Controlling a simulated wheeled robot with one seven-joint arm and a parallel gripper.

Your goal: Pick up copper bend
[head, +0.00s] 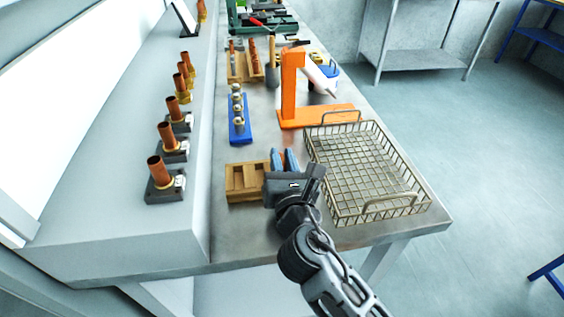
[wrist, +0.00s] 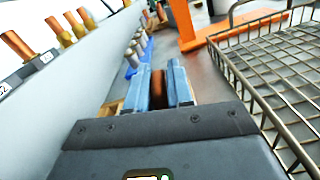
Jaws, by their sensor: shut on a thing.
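My gripper (head: 284,160) is over the metal bench, between a small wooden tray and the wire basket. In the wrist view its two blue fingers (wrist: 168,88) are shut on a copper-coloured piece, the copper bend (wrist: 158,90). Only a narrow strip of the bend shows between the fingers; its shape and lower end are hidden.
The wooden tray (head: 234,197) stands left of my gripper. The wire basket (head: 337,214) is to the right. An orange stand (head: 288,88) and a blue rack (head: 247,131) are behind. Copper pieces in dark holders (head: 162,192) line the left ledge.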

